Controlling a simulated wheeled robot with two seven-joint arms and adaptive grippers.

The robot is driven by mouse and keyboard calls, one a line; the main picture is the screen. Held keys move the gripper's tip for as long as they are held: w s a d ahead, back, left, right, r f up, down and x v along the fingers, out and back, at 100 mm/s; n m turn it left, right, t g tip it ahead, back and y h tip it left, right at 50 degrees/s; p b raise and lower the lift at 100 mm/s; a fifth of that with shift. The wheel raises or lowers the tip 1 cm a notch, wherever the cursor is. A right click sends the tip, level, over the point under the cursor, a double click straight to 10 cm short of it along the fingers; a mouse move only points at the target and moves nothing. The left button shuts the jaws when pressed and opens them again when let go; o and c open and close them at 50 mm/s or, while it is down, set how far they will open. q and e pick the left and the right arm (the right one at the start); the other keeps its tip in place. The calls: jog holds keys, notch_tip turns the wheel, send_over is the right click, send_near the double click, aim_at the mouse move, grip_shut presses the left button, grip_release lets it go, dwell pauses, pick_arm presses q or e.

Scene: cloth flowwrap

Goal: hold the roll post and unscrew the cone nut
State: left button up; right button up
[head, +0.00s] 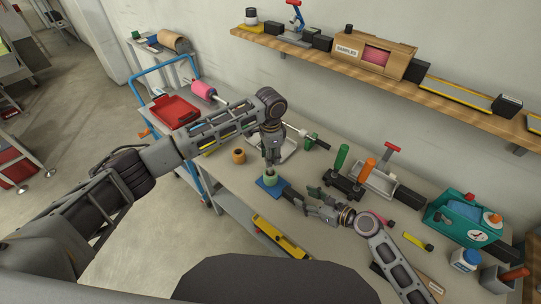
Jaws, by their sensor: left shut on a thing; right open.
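A blue base plate (262,190) lies near the front edge of the grey table. A short green round piece (271,179) stands on it; I cannot tell whether it is the cone nut or part of the roll post. My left gripper (271,168) points straight down over the plate and is shut on the top of this piece, hiding what is between its fingers. My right gripper (292,192) is open, low to the right of the plate, pointing left towards it. It appears apart from the green piece.
Behind lies a white tray (286,147) and a rod with a green disc (311,137). A tan ring (239,156) stands left. A black block with green and orange handles (344,186) and a teal box (452,213) stand right. A wall shelf (300,52) runs above.

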jog(key=shift+v, duration=1.6)
